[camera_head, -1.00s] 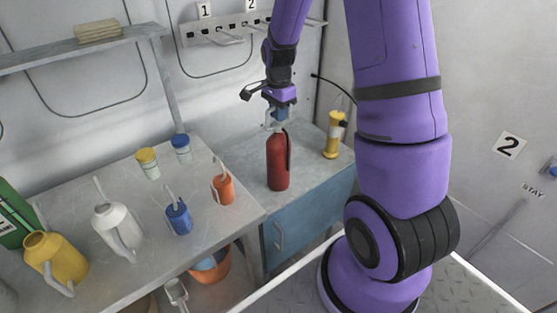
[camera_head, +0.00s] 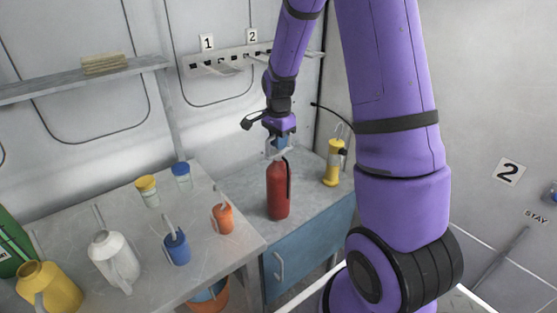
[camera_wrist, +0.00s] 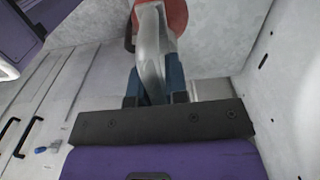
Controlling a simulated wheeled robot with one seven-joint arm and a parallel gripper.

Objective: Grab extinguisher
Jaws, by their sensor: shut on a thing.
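The red extinguisher (camera_head: 277,192) stands upright on the grey top of the blue cabinet in the head view. My gripper (camera_head: 279,143) is directly above it, pointing down, with its fingers at the extinguisher's top. In the wrist view my gripper (camera_wrist: 155,88) has its blue fingers on either side of the grey handle (camera_wrist: 150,50), shut on it. The red body (camera_wrist: 172,14) shows behind the handle at the top of that view. I cannot tell whether the base touches the surface.
A yellow lamp-like object (camera_head: 332,165) stands right of the extinguisher. The workbench (camera_head: 140,235) at left holds several jugs and cans, including a white jug (camera_head: 112,258) and an orange can (camera_head: 222,216). A hook rack (camera_head: 225,60) is on the wall behind.

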